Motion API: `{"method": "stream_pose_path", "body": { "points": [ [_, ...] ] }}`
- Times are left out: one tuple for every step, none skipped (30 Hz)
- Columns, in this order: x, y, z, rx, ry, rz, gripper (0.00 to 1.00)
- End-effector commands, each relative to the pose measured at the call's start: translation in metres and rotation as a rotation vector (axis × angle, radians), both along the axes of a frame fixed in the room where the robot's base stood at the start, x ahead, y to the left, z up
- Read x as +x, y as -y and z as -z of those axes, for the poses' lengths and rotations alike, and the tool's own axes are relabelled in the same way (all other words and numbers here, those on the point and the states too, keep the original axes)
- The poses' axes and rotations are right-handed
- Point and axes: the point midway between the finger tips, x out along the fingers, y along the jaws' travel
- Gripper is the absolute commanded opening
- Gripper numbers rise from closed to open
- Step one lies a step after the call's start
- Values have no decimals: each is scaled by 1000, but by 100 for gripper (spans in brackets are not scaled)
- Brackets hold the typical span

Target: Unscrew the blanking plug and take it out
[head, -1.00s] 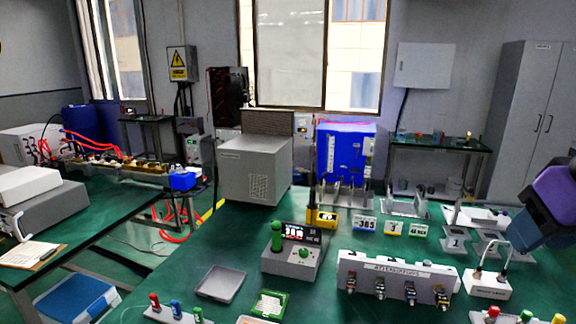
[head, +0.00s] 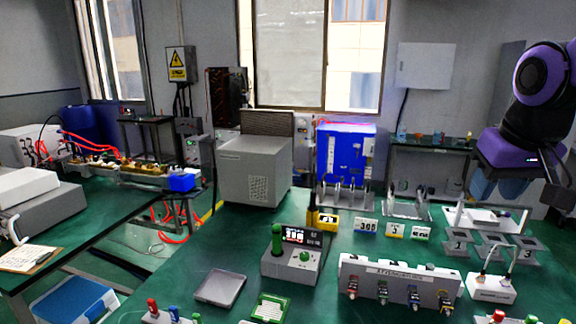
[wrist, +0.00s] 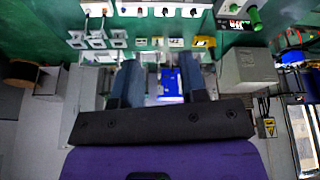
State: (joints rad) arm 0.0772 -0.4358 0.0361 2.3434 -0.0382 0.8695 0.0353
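My gripper (head: 498,188) is at the right of the head view, held above the back right of the green bench with its blue fingers hanging down. In the wrist view its two fingers (wrist: 160,82) stand apart with nothing between them. I cannot tell which part is the blanking plug. A grey labelled block (head: 400,272) with several coloured connectors on its front stands on the bench, left of and below my gripper. A grey box (head: 290,266) with a display, a green upright cylinder (head: 277,239) and a green knob (head: 304,256) stands farther left.
A white box with a cable loop (head: 490,288) and numbered stands (head: 460,246) are at the right. A grey tray (head: 220,287) lies at the front left. A large grey unit (head: 254,172) and a blue cabinet (head: 345,155) stand behind.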

Motion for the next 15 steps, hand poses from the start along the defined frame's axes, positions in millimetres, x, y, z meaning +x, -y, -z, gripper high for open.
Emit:
{"method": "stream_pose_path", "body": {
  "points": [
    [18, 4, 3, -3, -20, 10, 39],
    [28, 6, 5, -3, -30, 15, 39],
    [41, 10, 8, -6, -41, 21, 39],
    [51, 12, 10, -8, -49, 25, 39],
    [61, 14, 13, -10, -57, 29, 39],
    [75, 18, 17, -11, -68, 35, 39],
    [85, 21, 21, -12, -76, 40, 39],
    [95, 24, 25, -12, -84, 45, 39],
    [108, 28, 30, -11, -96, 51, 39],
    [117, 31, 35, -11, -105, 56, 39],
    [127, 34, 40, -11, -113, 61, 39],
    [140, 39, 48, -10, -123, 66, 39],
    [150, 42, 53, -11, -130, 70, 39],
    [159, 46, 59, -10, -139, 74, 39],
    [171, 50, 68, -8, -150, 80, 39]
  ]
}}
